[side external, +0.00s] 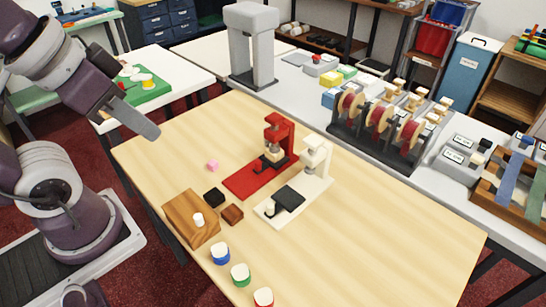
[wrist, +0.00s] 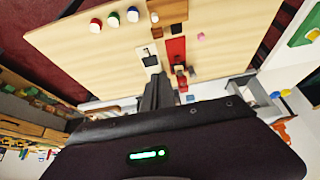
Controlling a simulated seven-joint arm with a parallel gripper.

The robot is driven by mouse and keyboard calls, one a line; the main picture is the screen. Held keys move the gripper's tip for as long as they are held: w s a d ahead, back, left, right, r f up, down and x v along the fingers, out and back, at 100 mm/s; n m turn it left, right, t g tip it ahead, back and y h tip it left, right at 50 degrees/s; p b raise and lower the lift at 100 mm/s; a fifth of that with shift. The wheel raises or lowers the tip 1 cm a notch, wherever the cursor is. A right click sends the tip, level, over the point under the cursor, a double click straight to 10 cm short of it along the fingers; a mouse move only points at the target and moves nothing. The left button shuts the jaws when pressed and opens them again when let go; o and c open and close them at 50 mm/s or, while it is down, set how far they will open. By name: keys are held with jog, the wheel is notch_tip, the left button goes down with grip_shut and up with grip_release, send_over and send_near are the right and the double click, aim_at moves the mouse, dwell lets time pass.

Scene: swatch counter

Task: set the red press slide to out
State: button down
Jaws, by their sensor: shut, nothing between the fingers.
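The red press (side external: 278,135) stands on the wooden table with its long red base (side external: 240,184) reaching toward the front left. Its dark slide (side external: 274,157) sits back under the press head, and the front of the base is bare. The red press also shows in the wrist view (wrist: 177,47). Beside it is a white press (side external: 317,152), whose dark slide (side external: 289,198) lies forward on its base. My gripper (side external: 150,131) is shut and empty, above the table's far left edge and apart from both presses. Its fingers show in the wrist view (wrist: 158,85).
Blue, green and red jars (side external: 240,274) line the front. A spool rack (side external: 378,133) stands behind. The table's right side is clear.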

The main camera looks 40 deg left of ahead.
jog(key=c, duration=2.1)
grip_release()
jog(key=o, duration=0.8)
jog(key=w+a+f, duration=0.1)
jog(key=w, duration=0.1)
jog(key=w+a+m+g+y, duration=0.1)
jog(key=w, duration=0.2)
jog(key=w+a+f+m+y, duration=0.1)
jog(key=w, duration=0.1)
jog(key=shift+w+a+f+g, duration=0.2)
jog(key=shift+a+f+g, duration=0.15)
jog(key=shift+g, duration=0.05)
jog(key=m+h, duration=0.5)
jog(key=m, duration=0.2)
send_near(257, 162)
jog(key=f, duration=0.1)
jog(key=shift+g, duration=0.3)
jog(key=x, duration=0.4)
jog(key=w+x, duration=0.1)
jog(key=x, duration=0.2)
jog(key=shift+d+r, duration=0.1)
jog(key=shift+d, duration=0.1)
jog(key=shift+d+f, duration=0.1)
jog(key=shift+f, duration=0.25)
